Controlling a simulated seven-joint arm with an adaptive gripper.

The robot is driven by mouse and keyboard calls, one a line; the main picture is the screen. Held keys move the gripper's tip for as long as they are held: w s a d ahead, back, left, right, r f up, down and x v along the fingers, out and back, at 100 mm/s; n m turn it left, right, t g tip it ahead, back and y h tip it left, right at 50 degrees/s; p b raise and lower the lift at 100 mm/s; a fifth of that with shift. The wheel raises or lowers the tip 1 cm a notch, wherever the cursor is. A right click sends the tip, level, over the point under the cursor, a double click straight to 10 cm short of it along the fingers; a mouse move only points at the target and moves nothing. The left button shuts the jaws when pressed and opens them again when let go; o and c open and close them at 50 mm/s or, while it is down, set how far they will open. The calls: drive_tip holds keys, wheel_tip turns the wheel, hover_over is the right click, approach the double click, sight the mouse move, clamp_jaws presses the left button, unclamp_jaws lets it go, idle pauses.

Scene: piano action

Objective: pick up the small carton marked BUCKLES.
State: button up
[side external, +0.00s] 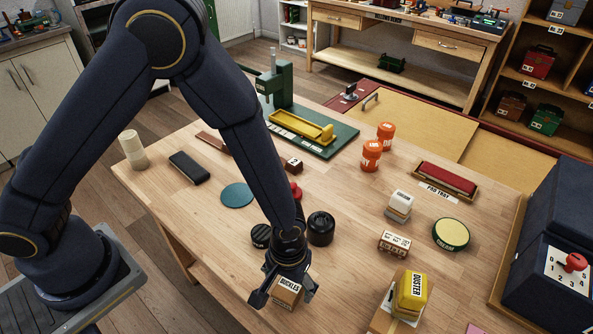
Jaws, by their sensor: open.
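The small carton marked BUCKLES (288,291) is a brown box with a white label on the wooden table, near its front edge. My gripper (283,297) is pointed down over it with its jaws open. One finger shows at the carton's left and the other at its right. The gripper body hides the carton's upper back part. I cannot tell whether the fingers touch it.
A black round knob-like item (321,228) and a dark disc (261,236) stand just behind my gripper. A yellow duster (411,296) stands to the right, with a small labelled box (394,243) behind it. Table between carton and duster is clear.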

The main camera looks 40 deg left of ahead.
drive_tip(key=shift+f, duration=0.3)
drive_tip(key=c, duration=1.3)
